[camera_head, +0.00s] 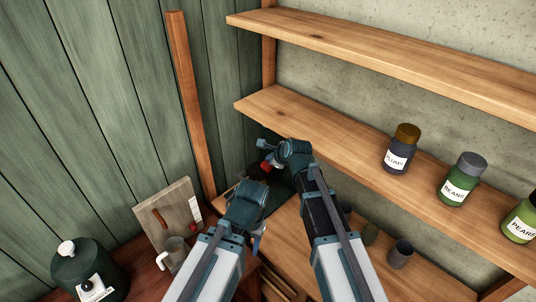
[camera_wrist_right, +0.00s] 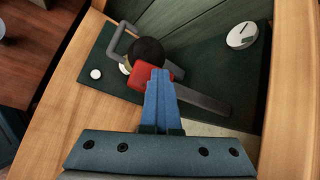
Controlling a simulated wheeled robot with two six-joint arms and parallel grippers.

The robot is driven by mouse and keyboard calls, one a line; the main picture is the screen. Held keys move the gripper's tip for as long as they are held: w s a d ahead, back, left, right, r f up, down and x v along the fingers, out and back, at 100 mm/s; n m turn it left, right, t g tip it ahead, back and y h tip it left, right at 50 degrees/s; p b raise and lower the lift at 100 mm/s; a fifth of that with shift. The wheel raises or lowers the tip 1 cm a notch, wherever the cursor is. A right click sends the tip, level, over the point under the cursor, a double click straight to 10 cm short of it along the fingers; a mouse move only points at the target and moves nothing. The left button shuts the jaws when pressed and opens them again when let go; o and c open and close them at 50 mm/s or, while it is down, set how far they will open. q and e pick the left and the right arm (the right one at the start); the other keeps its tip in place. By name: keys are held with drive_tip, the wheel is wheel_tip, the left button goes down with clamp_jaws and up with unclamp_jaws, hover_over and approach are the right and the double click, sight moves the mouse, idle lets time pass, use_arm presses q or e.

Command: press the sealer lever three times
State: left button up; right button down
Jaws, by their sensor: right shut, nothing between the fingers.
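The sealer is a dark green plate (camera_wrist_right: 215,65) with grey bars, a round dark knob (camera_wrist_right: 147,50) and a red part (camera_wrist_right: 150,73), seen in the right wrist view. In the head view its red part (camera_head: 266,165) is small and partly covered by my arms. My right gripper (camera_wrist_right: 159,75) is shut and empty, its blue fingertips over or against the red part; contact is not certain. In the head view the right gripper (camera_head: 268,156) reaches in from the right. My left gripper (camera_head: 260,240) is mostly hidden by its own wrist, its jaws unclear.
The sealer stands on a wooden surface (camera_wrist_right: 60,110) in the corner. A white dial (camera_wrist_right: 242,35) and a white button (camera_wrist_right: 95,74) sit on its plate. Wooden shelves (camera_head: 330,120) with labelled jars (camera_head: 401,150) are at right. A board (camera_head: 168,205), mug (camera_head: 173,252) and dark canister (camera_head: 85,270) stand left.

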use_arm(q)
drive_tip(key=shift+f+b, duration=0.55)
use_arm(e)
drive_tip(key=shift+f, duration=0.6)
drive_tip(key=shift+r, duration=0.1)
idle(0.3)
use_arm(q)
wheel_tip(320, 180, up, 7)
drive_tip(key=p, duration=0.7)
use_arm(e)
drive_tip(key=shift+r, duration=3.35)
use_arm(q)
drive_tip(key=shift+f, duration=0.1)
wheel_tip(320, 180, up, 5)
drive_tip(key=p, duration=0.4)
drive_tip(key=shift+p, duration=0.4)
use_arm(e)
wheel_tip(320, 180, up, 5)
use_arm(q)
clamp_jaws()
